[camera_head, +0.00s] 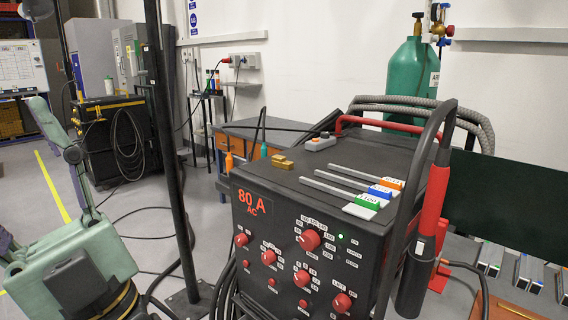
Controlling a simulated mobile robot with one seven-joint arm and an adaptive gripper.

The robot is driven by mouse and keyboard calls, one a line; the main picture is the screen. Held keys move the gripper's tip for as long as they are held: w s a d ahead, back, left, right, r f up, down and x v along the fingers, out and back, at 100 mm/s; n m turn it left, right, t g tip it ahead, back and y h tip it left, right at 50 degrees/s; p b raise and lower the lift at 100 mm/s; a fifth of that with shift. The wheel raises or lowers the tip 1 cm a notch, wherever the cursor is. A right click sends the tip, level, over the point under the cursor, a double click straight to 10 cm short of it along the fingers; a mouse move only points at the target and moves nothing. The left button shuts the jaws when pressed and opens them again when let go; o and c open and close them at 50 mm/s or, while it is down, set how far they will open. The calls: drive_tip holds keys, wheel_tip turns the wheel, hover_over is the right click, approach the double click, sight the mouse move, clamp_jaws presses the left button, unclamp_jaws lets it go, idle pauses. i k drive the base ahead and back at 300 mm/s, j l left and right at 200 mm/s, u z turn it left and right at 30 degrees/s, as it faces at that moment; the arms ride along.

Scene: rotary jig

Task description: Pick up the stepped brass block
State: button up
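The stepped brass block (284,162) is small and gold-coloured. It lies on the dark top of the welding power unit (315,213), toward the left of that top. Nothing touches it from above, and its visible faces are uncovered. I cannot make out a gripper of mine in this view.
A grey box with a red button (320,141) lies behind the block. Several flat bars with blue, green (366,202) and orange ends lie to its right. A black handle with a red sleeve (431,199) rises at the right. A dark post (171,140) stands left.

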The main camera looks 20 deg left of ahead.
sight(279, 161)
drive_tip(key=i+u, duration=0.1)
drive_tip(key=u, duration=2.35)
drive_tip(key=l, duration=0.45)
drive_tip(key=k+l, duration=0.1)
drive_tip(key=l, duration=0.35)
drive_tip(key=k+l+u, duration=0.1)
drive_tip(key=l, duration=0.35)
